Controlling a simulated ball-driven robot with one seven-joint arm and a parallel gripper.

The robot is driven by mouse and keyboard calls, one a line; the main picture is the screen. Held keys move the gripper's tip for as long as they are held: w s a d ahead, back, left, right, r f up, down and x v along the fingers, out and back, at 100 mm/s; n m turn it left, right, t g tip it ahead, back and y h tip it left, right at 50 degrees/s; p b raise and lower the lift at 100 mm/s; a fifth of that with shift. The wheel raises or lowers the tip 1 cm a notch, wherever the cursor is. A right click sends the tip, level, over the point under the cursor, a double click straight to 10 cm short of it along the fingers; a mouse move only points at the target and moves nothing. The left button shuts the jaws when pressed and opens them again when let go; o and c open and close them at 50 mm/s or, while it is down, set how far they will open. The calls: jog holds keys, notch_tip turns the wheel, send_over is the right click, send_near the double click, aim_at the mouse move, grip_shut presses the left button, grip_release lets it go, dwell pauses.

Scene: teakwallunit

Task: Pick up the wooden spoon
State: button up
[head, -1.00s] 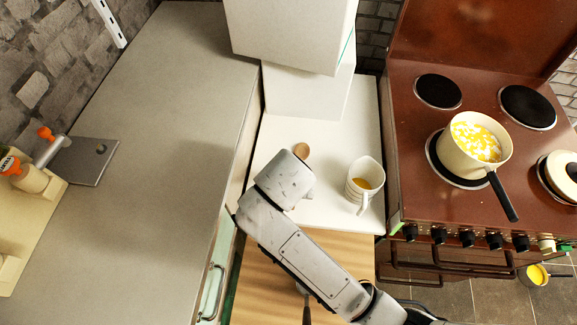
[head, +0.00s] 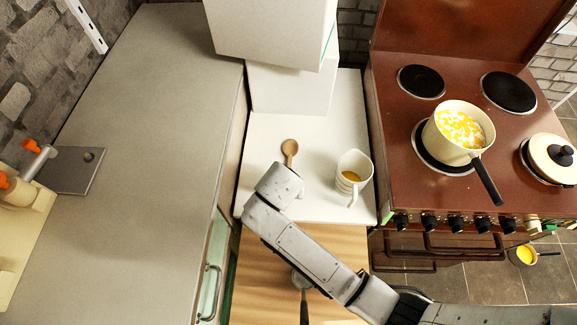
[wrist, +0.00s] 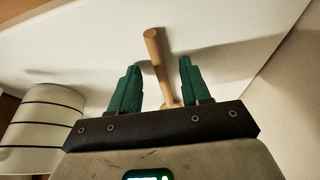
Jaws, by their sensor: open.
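The wooden spoon (head: 289,148) lies on the white counter, its rounded bowl showing in the head view just beyond my arm. The rest of it is hidden behind the arm there. In the wrist view a stretch of the spoon (wrist: 158,62) lies between the two green fingers of my gripper (wrist: 160,64). The fingers are open, with a gap on both sides of the wood. The spoon's lower end in that view is hidden by the gripper body. The fingers themselves are hidden in the head view.
A striped jug (head: 353,177) with orange contents stands right of the spoon; it also shows in the wrist view (wrist: 42,128). A white box-shaped unit (head: 290,88) stands behind. The stove (head: 400,130) with a filled pan (head: 452,150) is at right. A wooden board (head: 262,262) is in front.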

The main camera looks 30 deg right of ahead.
grip_shut()
dwell(0.3)
jog(key=shift+r, duration=0.1)
